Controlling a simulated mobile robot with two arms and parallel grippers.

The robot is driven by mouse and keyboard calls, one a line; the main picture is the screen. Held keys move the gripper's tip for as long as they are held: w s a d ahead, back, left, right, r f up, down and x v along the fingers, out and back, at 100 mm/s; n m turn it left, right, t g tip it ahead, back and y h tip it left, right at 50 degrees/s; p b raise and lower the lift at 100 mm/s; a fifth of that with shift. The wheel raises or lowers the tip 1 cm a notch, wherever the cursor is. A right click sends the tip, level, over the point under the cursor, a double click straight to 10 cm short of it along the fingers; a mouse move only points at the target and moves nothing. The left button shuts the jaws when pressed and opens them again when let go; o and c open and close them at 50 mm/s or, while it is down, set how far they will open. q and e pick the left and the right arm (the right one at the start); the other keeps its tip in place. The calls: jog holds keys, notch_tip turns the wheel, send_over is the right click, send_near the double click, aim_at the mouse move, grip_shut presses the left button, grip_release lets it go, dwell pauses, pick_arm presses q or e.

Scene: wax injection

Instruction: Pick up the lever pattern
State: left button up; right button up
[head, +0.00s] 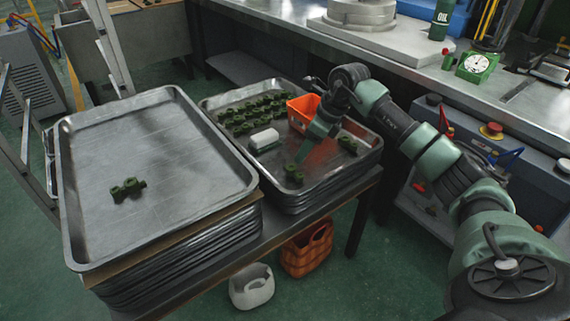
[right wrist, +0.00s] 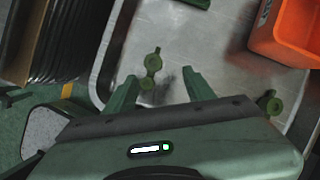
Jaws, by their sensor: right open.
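A small dark green lever pattern (head: 293,173) lies alone near the front edge of the right metal tray (head: 325,181). My right gripper (head: 302,153) points down over this tray, just behind that pattern. In the right wrist view my right gripper (right wrist: 160,90) has its two green fingers spread. The lever pattern (right wrist: 152,68) shows between and slightly beyond the fingertips, with nothing gripped. Another green pattern (head: 347,143) lies farther right in the tray and also shows in the wrist view (right wrist: 269,103). My left gripper is not in view.
Several green patterns (head: 250,113) stand in rows at the tray's back left. A white block (head: 264,138) and an orange bin (head: 301,108) are close to my right gripper. The left tray (head: 190,150) holds one pattern piece (head: 127,188) and is otherwise bare.

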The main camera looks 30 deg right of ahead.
aim_at(294, 167)
jog(key=shift+w+a+f, duration=0.15)
jog(key=shift+f, duration=0.3)
jog(key=shift+a+f, duration=0.25)
jog(key=shift+f, duration=0.45)
jog(key=x, duration=0.4)
jog(key=shift+a+r+b, duration=0.1)
jog(key=shift+a+b, duration=0.2)
jog(key=shift+a, duration=0.05)
jog(key=shift+w+f, duration=0.1)
jog(key=shift+f, duration=0.35)
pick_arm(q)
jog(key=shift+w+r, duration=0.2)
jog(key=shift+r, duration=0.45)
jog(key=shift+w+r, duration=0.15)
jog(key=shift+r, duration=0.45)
pick_arm(e)
grip_shut()
